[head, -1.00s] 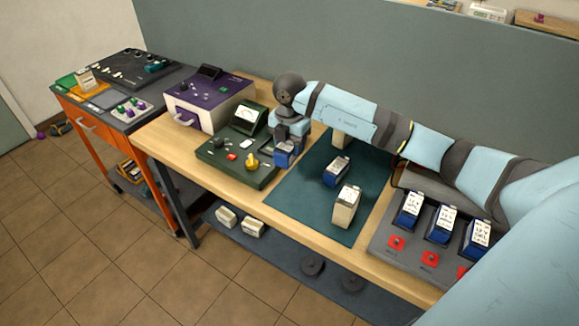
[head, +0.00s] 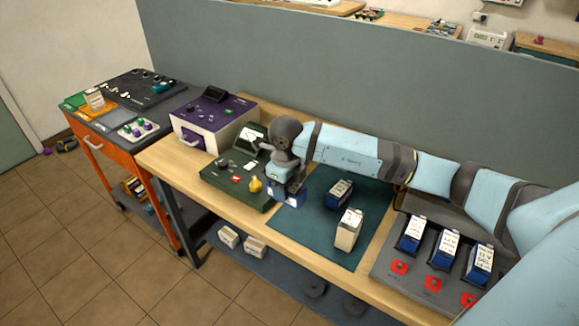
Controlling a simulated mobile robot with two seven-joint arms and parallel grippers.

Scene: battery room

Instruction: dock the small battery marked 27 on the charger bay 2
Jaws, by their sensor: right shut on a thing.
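My right gripper (head: 289,186) is shut on a small blue battery (head: 290,198). It holds the battery upright by the green tester's right front corner, at the left edge of the dark green mat. I cannot tell whether the battery touches the surface, and its marking is unreadable. A grey charger (head: 388,275) at the right has red buttons and three blue batteries with white labels: left (head: 412,233), middle (head: 443,248) and right (head: 479,263). Its bay numbers are too small to read. My left gripper is not in view.
On the mat (head: 305,238) stand a dark blue battery (head: 339,193) and a cream one (head: 348,229). The green tester (head: 225,185) with a yellow knob and the purple-topped case (head: 215,117) stand left. My right arm covers the table's back. The orange cart (head: 120,170) is farther left.

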